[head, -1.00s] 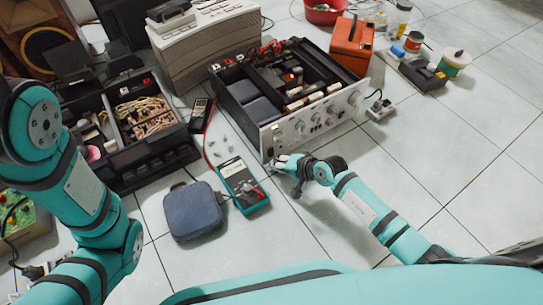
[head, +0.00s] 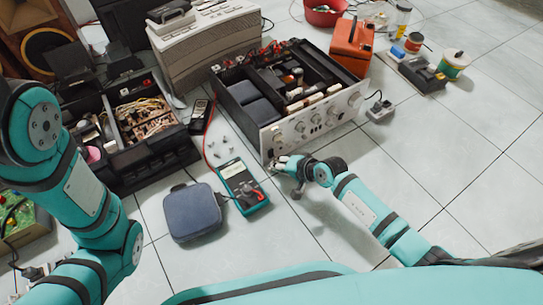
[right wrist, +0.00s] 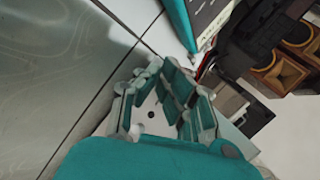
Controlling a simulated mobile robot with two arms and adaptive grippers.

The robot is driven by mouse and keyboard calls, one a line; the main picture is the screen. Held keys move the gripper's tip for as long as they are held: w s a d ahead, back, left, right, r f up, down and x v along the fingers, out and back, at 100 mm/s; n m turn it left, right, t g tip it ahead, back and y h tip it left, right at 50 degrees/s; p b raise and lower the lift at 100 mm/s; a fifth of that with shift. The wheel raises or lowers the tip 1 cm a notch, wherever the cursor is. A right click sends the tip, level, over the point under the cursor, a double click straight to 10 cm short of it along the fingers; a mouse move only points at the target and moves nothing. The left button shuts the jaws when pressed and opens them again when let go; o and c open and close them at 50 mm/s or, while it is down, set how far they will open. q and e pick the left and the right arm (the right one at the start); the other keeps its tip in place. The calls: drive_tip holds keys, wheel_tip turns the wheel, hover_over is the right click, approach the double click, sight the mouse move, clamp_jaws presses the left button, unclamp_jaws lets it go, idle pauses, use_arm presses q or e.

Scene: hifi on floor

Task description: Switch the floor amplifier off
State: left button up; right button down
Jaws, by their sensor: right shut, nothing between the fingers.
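The floor amplifier (head: 310,124) stands on the tiles at the upper middle of the head view. Its top is open, showing dark blocks and boards, and its silver front panel with several knobs faces me. My right gripper (head: 278,163) is shut and empty at the lower left corner of this panel. I cannot tell whether it touches the panel, and it hides that corner. The right gripper's fingers (right wrist: 160,105) also show in the right wrist view. My left arm comes in from the left, but its gripper is out of view.
A teal multimeter (head: 243,187) and a dark blue pouch (head: 193,212) lie left of my right gripper. A grey socket block (head: 380,110) sits right of the amplifier.

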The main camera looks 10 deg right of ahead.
drive_tip(key=shift+w, duration=0.15)
drive_tip(key=shift+w+a, duration=0.15)
drive_tip(key=shift+w, duration=0.1)
drive_tip(key=shift+w+a+f+b, duration=0.1)
drive_tip(key=shift+w+b, duration=0.2)
drive_tip(key=shift+b, duration=0.05)
idle(0.7)
drive_tip(key=shift+s, duration=0.1)
drive_tip(key=shift+s+d+p, duration=0.25)
drive_tip(key=shift+s+p, duration=0.25)
drive_tip(key=shift+s, duration=0.1)
drive_tip(key=shift+s+d+r+p, duration=0.2)
drive_tip(key=shift+s+p, duration=0.2)
drive_tip(key=shift+s, duration=0.15)
drive_tip(key=shift+s+d+r+p, duration=0.1)
drive_tip(key=shift+s+d+p, duration=0.1)
drive_tip(key=shift+s+p, duration=0.3)
drive_tip(key=shift+s+d+r+p, duration=0.2)
drive_tip(key=shift+s+p, duration=0.1)
drive_tip(key=shift+s, duration=0.35)
drive_tip(key=shift+s+d, duration=0.25)
drive_tip(key=shift+s, duration=0.4)
drive_tip(key=shift+f, duration=0.1)
